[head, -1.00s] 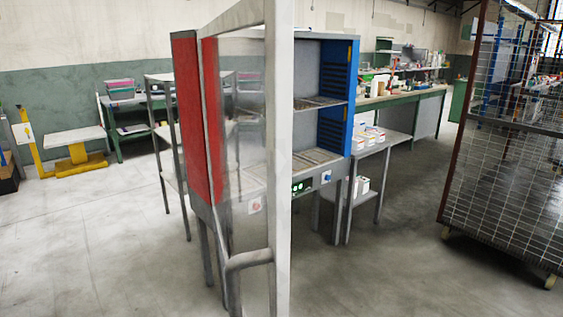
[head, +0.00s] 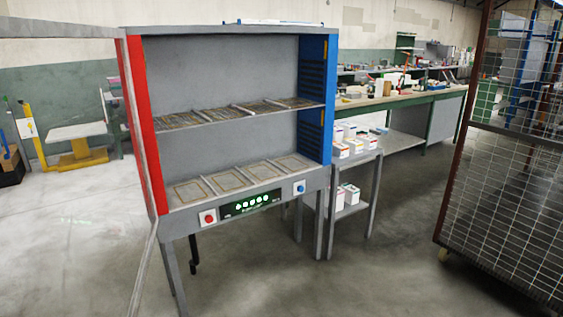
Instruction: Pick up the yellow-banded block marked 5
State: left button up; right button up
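Several small white blocks (head: 355,146) stand on the top of a grey side stand (head: 375,153), right of the open cabinet. Some show orange or red bands, and others look plain or greenish. More white blocks (head: 350,194) stand on the stand's lower shelf. The marks on them are too small to read, so I cannot tell which is the yellow-banded block marked 5. The cabinet partly hides the left side of the stand. Neither of my grippers is in view.
The grey press cabinet (head: 217,78) has red and blue sides, empty-looking shelves and a lit control panel (head: 252,204). Its door frame (head: 143,268) swings out at the left. A wire mesh cage (head: 505,190) stands at the right. The floor between cage and stand is clear.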

aim_at(357, 146)
jog(key=i+l, duration=0.65)
jog(key=i+l+u, duration=0.1)
jog(key=i+l, duration=0.5)
jog(key=l, duration=0.2)
jog(key=i+l, duration=0.4)
jog(key=i, duration=0.25)
jog(key=i+l+u, duration=0.1)
jog(key=i+l, duration=0.3)
jog(key=i, duration=0.25)
jog(key=i+l, duration=0.45)
jog(key=i, duration=0.2)
jog(key=i+l+u, duration=0.1)
jog(key=i+l, duration=0.35)
jog(key=i, duration=0.2)
